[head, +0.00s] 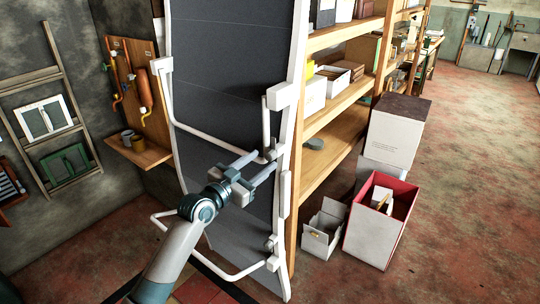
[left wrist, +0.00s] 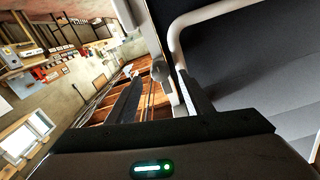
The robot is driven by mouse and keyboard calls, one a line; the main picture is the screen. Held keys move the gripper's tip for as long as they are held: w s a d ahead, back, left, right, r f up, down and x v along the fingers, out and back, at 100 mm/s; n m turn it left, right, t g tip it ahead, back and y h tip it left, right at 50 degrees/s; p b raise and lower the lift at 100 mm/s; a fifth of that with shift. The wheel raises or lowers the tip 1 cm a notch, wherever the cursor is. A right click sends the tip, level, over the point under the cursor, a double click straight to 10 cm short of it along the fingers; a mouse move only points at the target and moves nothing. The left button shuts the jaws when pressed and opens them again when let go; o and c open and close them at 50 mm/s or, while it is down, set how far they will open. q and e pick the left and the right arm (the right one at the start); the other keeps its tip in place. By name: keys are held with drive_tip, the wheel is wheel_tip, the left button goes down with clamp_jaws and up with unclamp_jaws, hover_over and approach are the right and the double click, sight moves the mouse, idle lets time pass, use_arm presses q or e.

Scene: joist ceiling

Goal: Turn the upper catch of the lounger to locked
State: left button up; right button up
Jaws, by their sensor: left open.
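The lounger (head: 232,60) stands upright, with dark grey fabric and a white tube frame. Its upper catch (head: 272,151) is a small grey piece on the right frame rail; a rounded grey knob (left wrist: 160,70) shows there in the left wrist view. A lower catch (head: 271,242) sits further down the same rail. My left gripper (head: 265,162) is open, its fingertips close to the upper catch. In the left wrist view the knob appears between the fingers (left wrist: 162,95); contact cannot be told. The catch's setting is unclear. My right gripper is out of view.
Wooden shelves (head: 326,122) with boxes stand right behind the lounger's right rail. A red-edged box (head: 378,226) and a small open carton (head: 323,230) are on the floor at right. A pegboard with a small shelf (head: 143,155) is at left. Floor further right is clear.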

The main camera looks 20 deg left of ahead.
sight(268, 156)
use_arm(q)
drive_tip(key=shift+x, duration=1.55)
drive_tip(key=shift+c, duration=0.5)
drive_tip(key=c, duration=0.9)
